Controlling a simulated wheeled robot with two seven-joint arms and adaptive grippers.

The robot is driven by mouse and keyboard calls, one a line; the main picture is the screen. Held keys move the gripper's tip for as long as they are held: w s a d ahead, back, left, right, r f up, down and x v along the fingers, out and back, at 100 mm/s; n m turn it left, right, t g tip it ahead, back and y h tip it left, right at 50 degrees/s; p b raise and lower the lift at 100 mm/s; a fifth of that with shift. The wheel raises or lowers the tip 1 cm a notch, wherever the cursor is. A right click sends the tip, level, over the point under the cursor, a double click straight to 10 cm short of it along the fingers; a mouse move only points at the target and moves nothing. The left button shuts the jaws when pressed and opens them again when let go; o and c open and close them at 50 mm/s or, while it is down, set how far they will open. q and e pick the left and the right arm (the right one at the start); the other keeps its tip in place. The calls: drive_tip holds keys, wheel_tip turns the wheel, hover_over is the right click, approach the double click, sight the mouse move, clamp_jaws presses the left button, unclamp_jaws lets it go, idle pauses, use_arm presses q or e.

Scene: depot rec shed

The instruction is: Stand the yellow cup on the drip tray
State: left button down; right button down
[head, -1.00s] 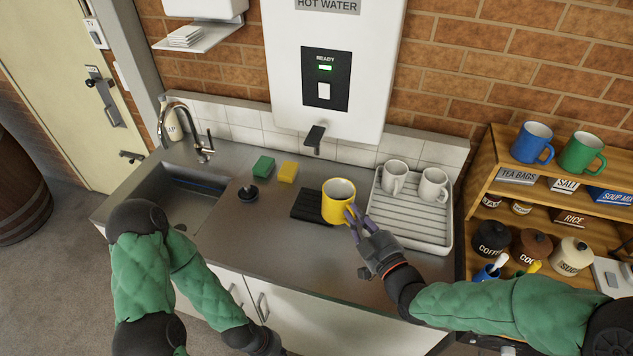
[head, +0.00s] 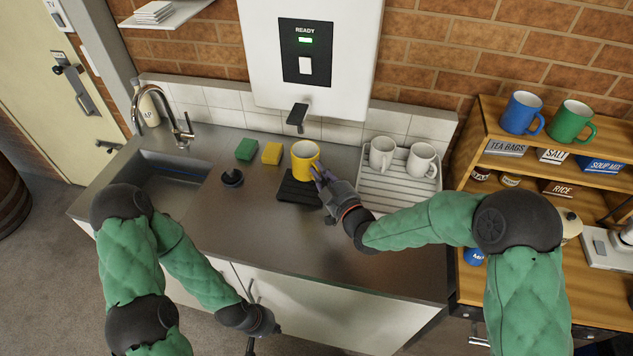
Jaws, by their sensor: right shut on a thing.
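The yellow cup (head: 304,160) is upright in the head view, over the back part of the black ribbed drip tray (head: 297,191). I cannot tell whether its base touches the tray or hangs just above it. My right gripper (head: 322,176) is shut on the cup's handle side, at the cup's right; its fingers hide most of the handle. My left gripper (head: 266,330) is low, in front of the white cupboard doors, away from the cup. Its fingers are too unclear to tell open from shut.
The hot water spout (head: 297,117) hangs just behind the cup. A white draining rack (head: 378,196) with two white mugs stands to the right. A yellow sponge (head: 272,153), a green sponge (head: 246,149) and a black plug (head: 232,178) lie left. The front counter is clear.

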drive_tip(key=f, duration=0.2)
drive_tip(key=w+f+b, duration=0.1)
drive_tip(key=f, duration=0.1)
drive_tip(key=w+f, duration=0.1)
drive_tip(key=f, duration=0.1)
drive_tip(key=shift+w+a, duration=0.25)
drive_tip(key=shift+a, duration=0.1)
drive_tip(key=shift+r, duration=0.1)
drive_tip(key=shift+b, duration=0.3)
drive_tip(key=shift+f+b, duration=0.35)
drive_tip(key=shift+f, duration=0.1)
drive_tip(key=shift+s+f+b, duration=0.2)
drive_tip(key=shift+f+b, duration=0.05)
drive_tip(key=shift+b, duration=0.1)
